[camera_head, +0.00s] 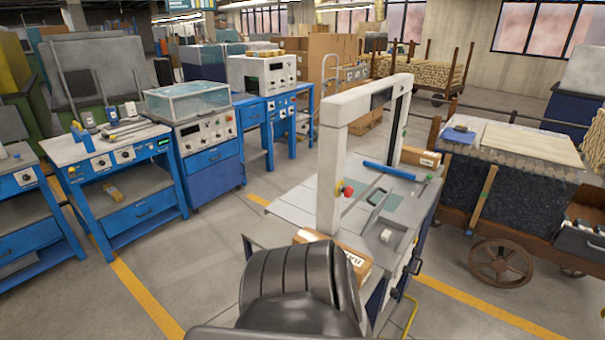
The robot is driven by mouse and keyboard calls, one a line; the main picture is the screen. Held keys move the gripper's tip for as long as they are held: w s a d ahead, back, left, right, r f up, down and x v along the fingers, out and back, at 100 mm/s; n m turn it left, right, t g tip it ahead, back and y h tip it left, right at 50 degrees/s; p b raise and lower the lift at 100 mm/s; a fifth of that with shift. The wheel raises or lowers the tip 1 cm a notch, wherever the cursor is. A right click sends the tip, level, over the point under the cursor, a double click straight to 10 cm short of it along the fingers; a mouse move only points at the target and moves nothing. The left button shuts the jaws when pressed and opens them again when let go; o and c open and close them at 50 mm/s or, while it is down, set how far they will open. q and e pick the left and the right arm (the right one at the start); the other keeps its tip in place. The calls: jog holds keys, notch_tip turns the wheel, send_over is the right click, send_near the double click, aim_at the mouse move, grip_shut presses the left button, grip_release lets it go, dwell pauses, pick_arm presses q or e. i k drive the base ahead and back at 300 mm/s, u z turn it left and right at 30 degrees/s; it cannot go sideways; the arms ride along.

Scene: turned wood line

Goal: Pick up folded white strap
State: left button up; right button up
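A small whitish piece (386,235) lies near the front right of the grey work table (404,238) under the white arch frame. It may be the folded white strap, but it is too small to tell. No other strap-like white thing can be made out. Neither of my grippers shows in the view.
The white arch frame (331,170) stands over the table. Cardboard boxes sit at its front (355,262) and back right (420,156). A wheeled wooden cart (500,262) stands to the right, blue workbenches (135,205) to the left. The floor between (215,265) is clear.

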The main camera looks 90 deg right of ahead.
aim_at(387, 233)
jog(key=z, duration=1.45)
jog(key=i, duration=1.25)
jog(key=z, duration=2.65)
